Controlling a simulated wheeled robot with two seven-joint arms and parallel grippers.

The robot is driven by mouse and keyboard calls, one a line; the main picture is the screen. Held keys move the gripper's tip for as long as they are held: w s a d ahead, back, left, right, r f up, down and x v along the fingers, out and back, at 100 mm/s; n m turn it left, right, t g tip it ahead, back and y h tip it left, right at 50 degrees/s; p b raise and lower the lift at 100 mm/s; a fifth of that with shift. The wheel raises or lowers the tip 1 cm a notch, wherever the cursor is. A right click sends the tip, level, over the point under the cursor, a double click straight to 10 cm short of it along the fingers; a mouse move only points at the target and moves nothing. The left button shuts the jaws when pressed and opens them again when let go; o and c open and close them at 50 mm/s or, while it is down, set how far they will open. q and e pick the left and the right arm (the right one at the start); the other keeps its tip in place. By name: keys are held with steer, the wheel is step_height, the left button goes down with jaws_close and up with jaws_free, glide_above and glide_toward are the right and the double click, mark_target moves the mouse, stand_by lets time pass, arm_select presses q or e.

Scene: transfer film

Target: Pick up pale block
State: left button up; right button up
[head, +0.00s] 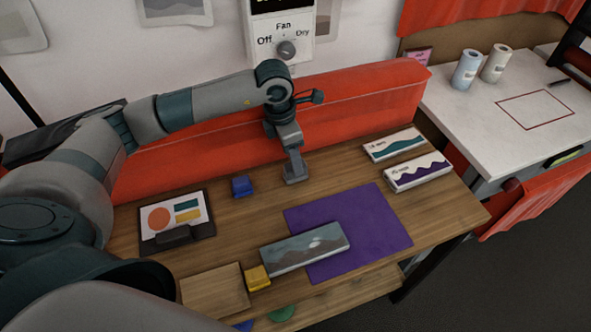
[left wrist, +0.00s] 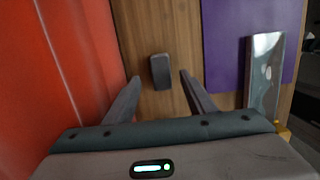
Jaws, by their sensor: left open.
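A small grey block (left wrist: 160,72) lies on the bare wooden table in the left wrist view, just beyond and between my left fingertips. It looks dark grey there, and I see no plainly pale block. My left gripper (left wrist: 159,82) is open and empty, with a finger on each side and a gap to the block. In the head view my left gripper (head: 292,150) points down over the table behind the purple mat (head: 370,215). A grey shape under it blends with the fingers, so the block is hard to separate there. My right gripper is not in view.
A blue block (head: 242,186) sits left of my gripper. A yellow block (head: 257,278) and a landscape box (head: 305,248) are in front, the box partly on the mat. Two boxes lie at the right. A red barrier (head: 350,105) runs close behind. A framed card (head: 160,217) is at left.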

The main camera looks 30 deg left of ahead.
arm_select(q)
steer(key=shift+d+f+p, duration=0.1)
steer(key=shift+f+p, duration=0.15)
steer(key=shift+p, duration=0.1)
steer(key=f, duration=0.1)
steer(key=f+p, duration=0.1)
steer(key=f, duration=0.1)
steer(key=shift+w+d+p, duration=0.2)
steer(key=shift+d+p, duration=0.1)
steer(key=shift+w+f, duration=0.1)
steer(key=shift+f, duration=0.4)
steer(key=c, duration=1.2)
steer(key=shift+r, duration=0.15)
